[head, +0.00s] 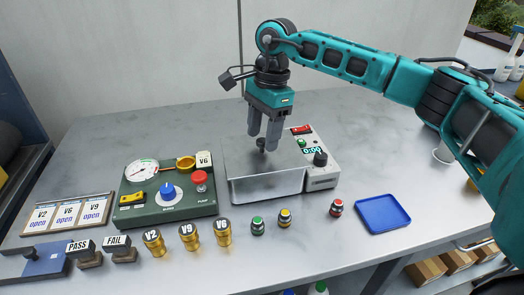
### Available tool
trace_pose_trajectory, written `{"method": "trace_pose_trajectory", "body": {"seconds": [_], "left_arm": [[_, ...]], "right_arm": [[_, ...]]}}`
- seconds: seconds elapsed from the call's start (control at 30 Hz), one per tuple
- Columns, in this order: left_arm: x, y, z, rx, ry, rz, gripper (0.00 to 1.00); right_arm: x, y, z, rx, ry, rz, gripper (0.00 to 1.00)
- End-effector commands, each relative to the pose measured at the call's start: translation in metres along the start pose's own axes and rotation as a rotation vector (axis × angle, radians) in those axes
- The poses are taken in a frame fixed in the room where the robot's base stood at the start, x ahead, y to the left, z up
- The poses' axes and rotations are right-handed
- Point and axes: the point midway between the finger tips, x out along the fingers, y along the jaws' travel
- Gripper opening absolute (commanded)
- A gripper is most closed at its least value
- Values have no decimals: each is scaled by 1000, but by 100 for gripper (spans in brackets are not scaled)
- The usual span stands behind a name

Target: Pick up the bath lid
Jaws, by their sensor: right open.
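The bath (266,187) is a silver metal box in the middle of the table. Its flat grey lid (242,160) lies on top, with a small dark knob (261,145) standing up from it. My right gripper (262,141) points straight down over the lid. It is open, with its fingertips at about the knob's height, and the knob shows between them. I cannot tell whether a finger touches the knob. The fingers hide part of the lid. My left gripper is not in view.
A control panel (319,160) with a timer joins the bath's right side. A green gauge box (140,212) stands to the left. Small jars (257,226), brass caps (189,236) and stamps (88,254) line the front. A blue tray (382,213) lies at right. The table behind is clear.

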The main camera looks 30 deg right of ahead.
Motion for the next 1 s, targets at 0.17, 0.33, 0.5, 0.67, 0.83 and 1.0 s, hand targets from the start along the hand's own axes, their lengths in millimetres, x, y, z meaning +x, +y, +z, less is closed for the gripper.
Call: {"method": "trace_pose_trajectory", "body": {"seconds": [0.17, 0.33, 0.5, 0.67, 0.83, 1.0], "left_arm": [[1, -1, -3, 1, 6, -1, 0], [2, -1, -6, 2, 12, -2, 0], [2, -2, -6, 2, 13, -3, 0], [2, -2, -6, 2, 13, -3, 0], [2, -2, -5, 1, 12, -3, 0], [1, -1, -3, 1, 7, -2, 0]], "right_arm": [[9, 0, 0, 0, 0, 0, 57], [9, 0, 0, 0, 0, 0, 56], [8, 0, 0, 1, 0, 0, 40], [8, 0, 0, 1, 0, 0, 25], [8, 0, 0, 1, 0, 0, 9], [8, 0, 0, 1, 0, 0, 0]]}}
